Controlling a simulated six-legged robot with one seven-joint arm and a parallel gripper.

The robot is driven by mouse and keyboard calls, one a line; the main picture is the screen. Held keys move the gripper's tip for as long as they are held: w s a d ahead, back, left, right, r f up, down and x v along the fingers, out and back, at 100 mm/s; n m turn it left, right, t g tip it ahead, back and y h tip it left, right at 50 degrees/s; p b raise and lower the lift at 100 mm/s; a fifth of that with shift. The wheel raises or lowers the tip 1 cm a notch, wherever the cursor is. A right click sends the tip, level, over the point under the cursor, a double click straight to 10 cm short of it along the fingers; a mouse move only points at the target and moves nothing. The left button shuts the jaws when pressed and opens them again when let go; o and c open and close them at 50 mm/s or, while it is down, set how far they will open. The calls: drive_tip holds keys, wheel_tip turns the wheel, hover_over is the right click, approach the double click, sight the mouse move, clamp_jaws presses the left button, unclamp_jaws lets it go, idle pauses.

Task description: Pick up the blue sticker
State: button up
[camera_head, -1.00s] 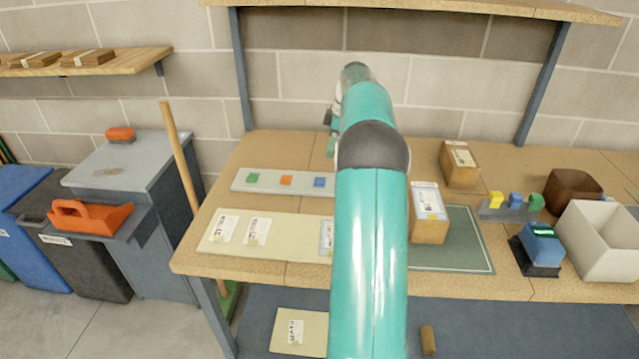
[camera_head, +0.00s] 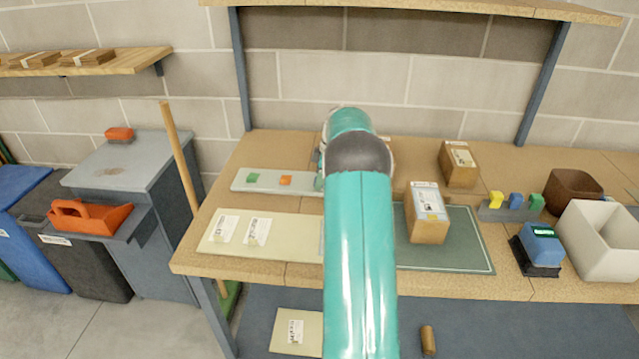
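A light grey strip (camera_head: 270,182) lies at the back left of the bench, with a green sticker (camera_head: 252,178) and an orange sticker (camera_head: 286,180) on it. The blue sticker is hidden behind my arm, at the strip's right end. A small part of my gripper (camera_head: 319,181) shows at the left edge of my teal arm, low over that right end. Its fingers are mostly hidden, so I cannot see whether they are open or hold anything.
A pale board (camera_head: 280,257) with white labels lies in front of the strip. A cardboard box (camera_head: 428,229) stands on the green mat (camera_head: 470,255) right of my arm. Further right are a holder (camera_head: 508,212) with coloured pieces, a blue stamp (camera_head: 541,243) and a white bin (camera_head: 600,245).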

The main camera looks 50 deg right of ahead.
clamp_jaws()
drive_tip(key=shift+r, duration=0.15)
drive_tip(key=shift+r, duration=0.5)
drive_tip(key=shift+v, duration=1.15)
drive_tip(key=s+a+r, duration=0.7)
drive_tip(key=s+r, duration=0.2)
drive_tip(key=s, duration=0.3)
drive_tip(key=shift+r, duration=0.3)
